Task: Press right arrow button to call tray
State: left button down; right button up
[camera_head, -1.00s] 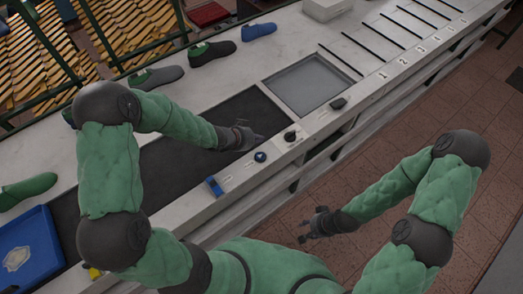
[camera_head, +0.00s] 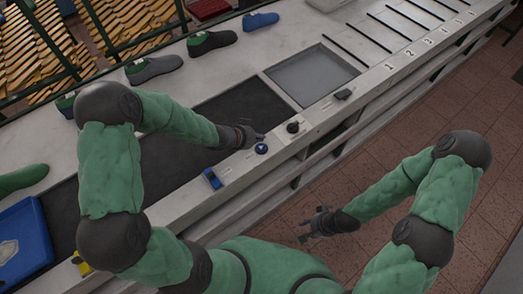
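A round blue button (camera_head: 261,149) with a small white arrow mark is set in the pale front ledge of the counter. The mark is too small for me to tell which way it points. My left gripper (camera_head: 257,134) hovers just behind the button, close to it in the picture. Its fingers point right, and I cannot tell whether they touch anything or how far apart they are. My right gripper (camera_head: 309,225) is open and empty over the floor side, in front of the counter. A blue tray (camera_head: 38,262) with a pale emblem lies at the left end of the dark belt (camera_head: 170,150).
A black knob (camera_head: 292,127), another dark control (camera_head: 343,94) and a blue block-like part (camera_head: 211,177) sit along the ledge. A grey recessed plate (camera_head: 312,75) lies beyond the belt. Several shoe lasts (camera_head: 212,42) line the back. Numbered slots (camera_head: 420,40) are at upper right.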

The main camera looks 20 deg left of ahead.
aim_at(259, 148)
pick_arm(q)
jog(key=shift+f+b, duration=0.85)
jog(key=shift+f, duration=0.6)
dwell(0.3)
jog(key=shift+f, duration=0.4)
